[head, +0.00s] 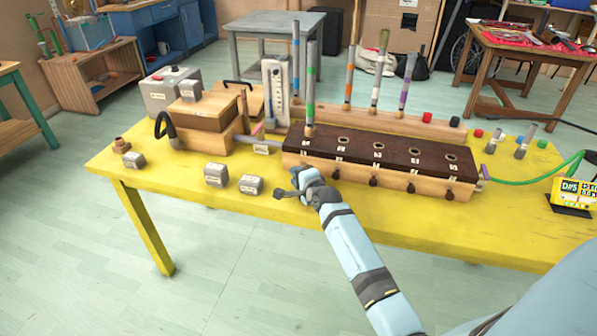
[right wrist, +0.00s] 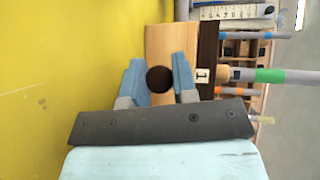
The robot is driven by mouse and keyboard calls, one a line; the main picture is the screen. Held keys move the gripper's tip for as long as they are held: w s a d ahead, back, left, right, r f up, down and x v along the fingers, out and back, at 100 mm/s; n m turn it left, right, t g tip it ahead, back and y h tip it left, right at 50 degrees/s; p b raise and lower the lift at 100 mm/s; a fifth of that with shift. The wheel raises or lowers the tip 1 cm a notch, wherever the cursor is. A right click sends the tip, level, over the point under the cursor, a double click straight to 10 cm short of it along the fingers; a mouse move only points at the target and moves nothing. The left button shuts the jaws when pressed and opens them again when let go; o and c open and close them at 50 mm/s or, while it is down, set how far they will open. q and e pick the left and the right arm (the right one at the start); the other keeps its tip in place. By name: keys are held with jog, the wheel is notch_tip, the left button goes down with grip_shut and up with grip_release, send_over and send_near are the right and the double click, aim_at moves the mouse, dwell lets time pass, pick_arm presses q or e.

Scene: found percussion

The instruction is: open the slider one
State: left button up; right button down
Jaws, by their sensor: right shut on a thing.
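A long wooden box (head: 326,170) with a dark brown top stands on the yellow table. Its top has a row of holes with number labels, and dark knobs run along its front. My right gripper (head: 300,174) is at the box's front left end. In the right wrist view its fingers sit on both sides of the round dark knob (right wrist: 159,79) of slider one, beside the label "1" (right wrist: 204,76), and are shut on it. In the head view the gripper hides this knob. A stick with a green band (head: 310,95) stands upright in hole one. My left gripper is not in view.
Small grey blocks (head: 216,174) lie left of my right gripper. Upright banded sticks (head: 375,85) stand in a wooden rack behind the box. A yellow display (head: 573,193) sits at the right. The table's front strip (head: 420,228) is clear.

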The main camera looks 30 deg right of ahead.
jog(key=c, duration=0.9)
grip_release()
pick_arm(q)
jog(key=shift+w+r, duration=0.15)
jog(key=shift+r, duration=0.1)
pick_arm(e)
jog(key=shift+s+r+p, duration=0.2)
jog(key=shift+s+p, duration=0.15)
jog(key=shift+p, duration=0.1)
jog(key=p+v, duration=0.9)
jog(key=v, duration=0.3)
jog(key=shift+r, duration=0.1)
jog(key=shift+s, duration=0.5)
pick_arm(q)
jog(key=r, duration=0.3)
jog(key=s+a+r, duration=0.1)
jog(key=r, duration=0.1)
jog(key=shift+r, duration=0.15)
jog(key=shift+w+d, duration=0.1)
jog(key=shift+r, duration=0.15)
pick_arm(e)
jog(key=shift+a, duration=0.1)
